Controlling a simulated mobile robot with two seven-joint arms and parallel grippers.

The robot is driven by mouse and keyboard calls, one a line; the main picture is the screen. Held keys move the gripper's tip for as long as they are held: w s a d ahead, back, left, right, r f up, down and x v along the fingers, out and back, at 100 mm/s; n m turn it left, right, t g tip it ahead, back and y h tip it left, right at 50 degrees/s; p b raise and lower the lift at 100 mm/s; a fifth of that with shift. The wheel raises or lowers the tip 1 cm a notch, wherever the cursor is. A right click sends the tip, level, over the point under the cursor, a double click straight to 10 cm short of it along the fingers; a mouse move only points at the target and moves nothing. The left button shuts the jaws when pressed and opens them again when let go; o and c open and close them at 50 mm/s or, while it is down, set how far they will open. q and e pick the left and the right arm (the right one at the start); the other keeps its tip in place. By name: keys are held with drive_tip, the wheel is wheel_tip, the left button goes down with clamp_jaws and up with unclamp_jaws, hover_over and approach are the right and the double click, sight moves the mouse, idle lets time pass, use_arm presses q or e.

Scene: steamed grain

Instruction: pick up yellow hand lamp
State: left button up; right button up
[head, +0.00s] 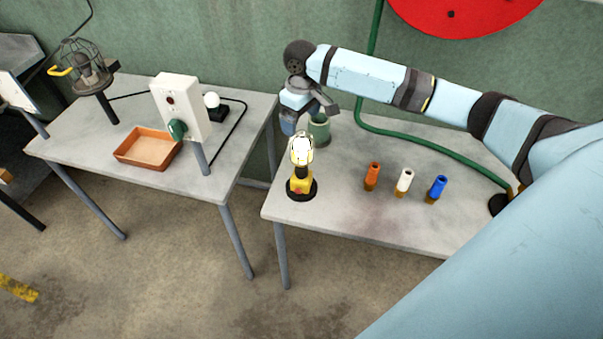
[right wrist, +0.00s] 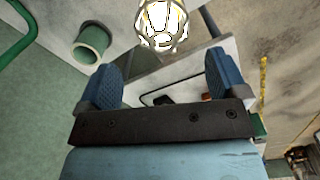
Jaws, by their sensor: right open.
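The yellow hand lamp (head: 300,183) stands upright on a black round base near the left front corner of the right table. Its caged bulb is lit white. My right gripper (head: 308,118) is above and behind the lamp, apart from it. In the right wrist view my right gripper (right wrist: 164,85) is open with blue finger pads and nothing between them. The lit cage of the hand lamp (right wrist: 162,22) shows beyond the fingertips, at the top of that view. The lamp's yellow handle is out of sight there. My left gripper is not in view.
A green cup (head: 319,132) stands behind the lamp, close to my right gripper; it also shows in the right wrist view (right wrist: 92,43). Orange (head: 372,177), white (head: 404,181) and blue (head: 437,188) cylinders stand to the right. The left table holds an orange tray (head: 148,150) and a switch box (head: 180,105).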

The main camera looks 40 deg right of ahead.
sight(301, 142)
wheel_tip(301, 142, down, 3)
drive_tip(key=shift+s+a+f+p, duration=0.15)
drive_tip(key=shift+f+p, duration=0.2)
drive_tip(key=shift+f, duration=1)
drive_tip(key=shift+s+d+f+p, duration=0.1)
drive_tip(key=shift+f+p, duration=0.2)
drive_tip(key=shift+f, duration=1)
drive_tip(key=shift+r, duration=0.1)
clamp_jaws()
